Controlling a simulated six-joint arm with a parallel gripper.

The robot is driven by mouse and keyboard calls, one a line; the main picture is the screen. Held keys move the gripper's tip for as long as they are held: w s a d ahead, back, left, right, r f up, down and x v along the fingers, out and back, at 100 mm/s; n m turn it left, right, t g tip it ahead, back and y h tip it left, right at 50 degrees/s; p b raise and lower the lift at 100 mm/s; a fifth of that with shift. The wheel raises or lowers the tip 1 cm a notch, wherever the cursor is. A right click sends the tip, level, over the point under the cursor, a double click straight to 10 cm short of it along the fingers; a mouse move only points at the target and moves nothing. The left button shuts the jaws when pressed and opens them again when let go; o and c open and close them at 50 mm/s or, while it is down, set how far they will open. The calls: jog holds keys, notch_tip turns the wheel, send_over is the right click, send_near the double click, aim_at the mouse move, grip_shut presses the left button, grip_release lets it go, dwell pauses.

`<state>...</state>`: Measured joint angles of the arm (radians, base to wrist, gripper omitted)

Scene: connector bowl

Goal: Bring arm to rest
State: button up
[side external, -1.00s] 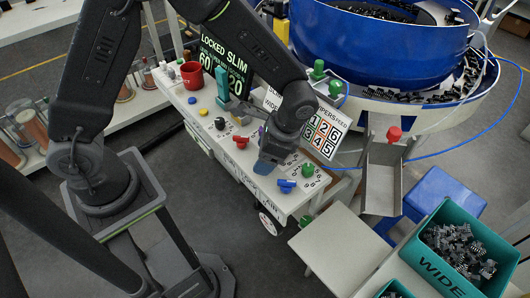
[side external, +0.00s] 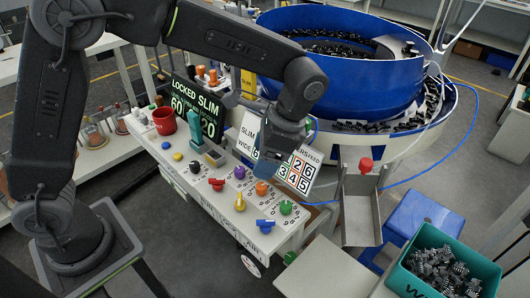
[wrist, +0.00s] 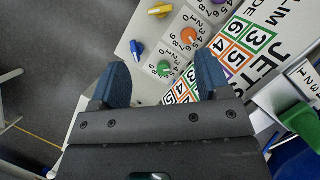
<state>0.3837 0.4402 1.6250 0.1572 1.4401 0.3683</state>
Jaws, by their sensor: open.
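My gripper (side external: 264,165) is above the right half of the white control panel (side external: 200,178) in the side view, in front of the number card. In the wrist view its two blue fingers (wrist: 160,85) are spread apart with nothing between them. Past the fingertips, the wrist view shows a green knob (wrist: 164,68), an orange knob (wrist: 188,35), a yellow knob (wrist: 160,11) and a blue knob (wrist: 137,50) on the panel. The gripper appears apart from the knobs.
The number card (side external: 297,170) stands behind the gripper. A big blue bowl feeder (side external: 345,75) is behind. A green bin (side external: 400,280) of black connectors is at right.

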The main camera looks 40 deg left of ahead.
jog(key=shift+r, duration=0.15)
jog(key=s+a+r+n+t+h, duration=0.1)
jog(key=s+a+r+n+t, duration=0.3)
jog(key=s+a, duration=0.2)
jog(key=s+a+r+n+t+h, duration=0.2)
jog(key=s+a+r+n+t, duration=0.2)
jog(key=s, duration=0.5)
jog(key=shift+s+a+r+n+t, duration=0.25)
jog(key=shift+a+n, duration=0.35)
jog(key=shift+a, duration=0.3)
jog(key=shift+w, duration=0.1)
jog(key=shift+c, duration=0.5)
